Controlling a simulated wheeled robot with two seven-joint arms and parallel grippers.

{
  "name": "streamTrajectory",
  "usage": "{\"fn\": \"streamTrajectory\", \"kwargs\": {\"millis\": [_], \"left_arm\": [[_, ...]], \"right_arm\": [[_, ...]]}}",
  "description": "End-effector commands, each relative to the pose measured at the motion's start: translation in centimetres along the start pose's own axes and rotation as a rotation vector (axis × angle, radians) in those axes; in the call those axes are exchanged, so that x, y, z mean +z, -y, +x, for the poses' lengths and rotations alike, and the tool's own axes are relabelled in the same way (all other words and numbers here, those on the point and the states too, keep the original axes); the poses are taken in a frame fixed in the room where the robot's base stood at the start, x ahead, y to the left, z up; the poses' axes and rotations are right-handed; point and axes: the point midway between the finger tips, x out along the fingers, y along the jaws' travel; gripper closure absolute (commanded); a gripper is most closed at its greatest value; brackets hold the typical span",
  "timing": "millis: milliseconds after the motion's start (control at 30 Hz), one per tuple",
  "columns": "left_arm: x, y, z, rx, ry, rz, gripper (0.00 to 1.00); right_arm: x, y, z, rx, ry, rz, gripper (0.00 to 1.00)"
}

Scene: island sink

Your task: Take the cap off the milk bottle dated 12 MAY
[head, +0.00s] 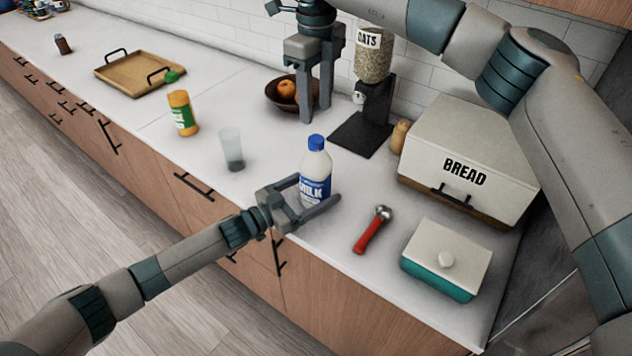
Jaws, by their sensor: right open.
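One milk bottle (316,166), white with a blue label reading MILK, stands upright near the counter's front edge. Its blue cap (316,142) is on. No date is legible on it. My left gripper (318,190) reaches in from the front left, with its fingers on either side of the bottle's lower body; whether both touch it is unclear. My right gripper (316,113) points down with its fingers apart and empty. In the picture its tips lie just above the cap, apart from it; the exact height and depth are hard to tell.
A glass (232,150) and a juice bottle (182,113) stand left of the milk. A red-handled tool (372,232), a teal box with white lid (447,262) and a bread box (468,150) are right. The oats dispenser (372,62) and fruit bowl (282,100) stand behind.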

Motion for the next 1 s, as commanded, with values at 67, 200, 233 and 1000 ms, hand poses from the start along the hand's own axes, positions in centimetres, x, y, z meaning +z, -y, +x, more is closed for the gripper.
{"fn": "streamTrajectory", "kwargs": {"millis": [67,200,233,1000], "left_arm": [[0.00,0.00,-0.02,0.000,0.000,0.000,0.20],[0.00,0.00,-0.03,0.000,0.000,0.000,0.54],[0.00,0.00,-0.03,0.000,0.000,0.000,0.61],[0.00,0.00,-0.05,0.000,0.000,0.000,1.00]], "right_arm": [[0.01,-0.01,0.00,0.000,0.000,0.000,0.57],[0.01,-0.01,0.00,0.000,0.000,0.000,0.57],[0.01,-0.01,0.00,0.000,0.000,0.000,0.57],[0.04,-0.05,0.02,0.000,0.000,0.487,0.57]]}}
